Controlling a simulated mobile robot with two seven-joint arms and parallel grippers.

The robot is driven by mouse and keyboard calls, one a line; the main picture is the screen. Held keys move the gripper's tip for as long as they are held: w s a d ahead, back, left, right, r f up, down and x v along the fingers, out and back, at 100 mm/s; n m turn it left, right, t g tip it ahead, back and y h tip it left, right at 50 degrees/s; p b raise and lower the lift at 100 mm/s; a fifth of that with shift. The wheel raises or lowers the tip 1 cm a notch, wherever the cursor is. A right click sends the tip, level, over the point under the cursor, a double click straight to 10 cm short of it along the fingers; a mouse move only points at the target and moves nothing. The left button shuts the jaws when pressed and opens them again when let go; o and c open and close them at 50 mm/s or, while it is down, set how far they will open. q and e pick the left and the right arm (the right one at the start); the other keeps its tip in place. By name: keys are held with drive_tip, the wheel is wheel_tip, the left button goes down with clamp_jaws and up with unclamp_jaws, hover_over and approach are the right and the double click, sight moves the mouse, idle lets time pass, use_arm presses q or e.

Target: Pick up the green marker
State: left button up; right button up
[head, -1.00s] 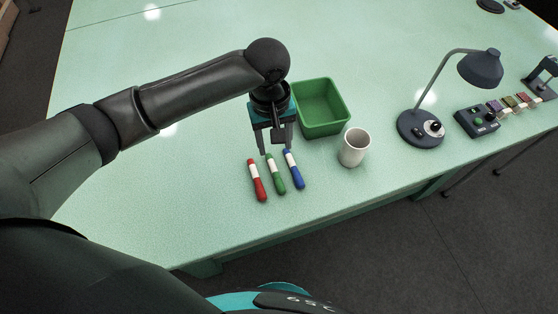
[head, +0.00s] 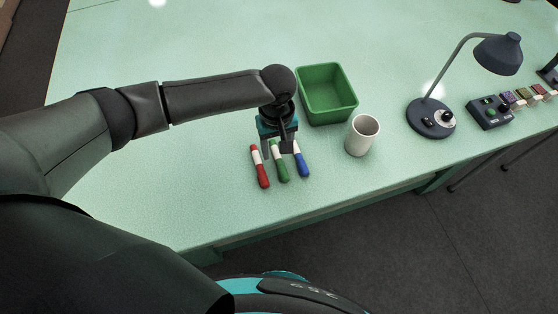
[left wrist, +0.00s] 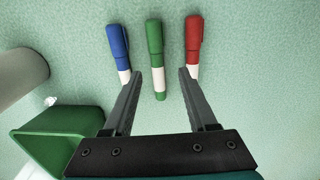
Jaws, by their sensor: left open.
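The green marker (head: 281,167), with a white band, lies on the table between the red marker (head: 260,167) and the blue marker (head: 301,160). In the left wrist view the green marker (left wrist: 154,50) lies between the blue marker (left wrist: 118,47) on the left and the red marker (left wrist: 194,42) on the right. My left gripper (head: 280,154) is open and empty, above the near-bin end of the green marker. In the left wrist view its fingertips (left wrist: 171,72) sit on either side of the green marker's line. My right gripper does not show.
A green bin (head: 328,118) stands behind the markers, and a white cup (head: 361,136) stands to their right. A desk lamp (head: 432,119) and a control box (head: 489,112) are farther right. The table (head: 215,205) is clear left of the markers.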

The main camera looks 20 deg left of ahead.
sight(278, 158)
use_arm(q)
drive_tip(key=f, duration=0.3)
drive_tip(key=shift+d+f+b, duration=0.2)
drive_tip(key=shift+f+b, duration=0.1)
drive_tip(key=shift+b, duration=0.1)
clamp_jaws()
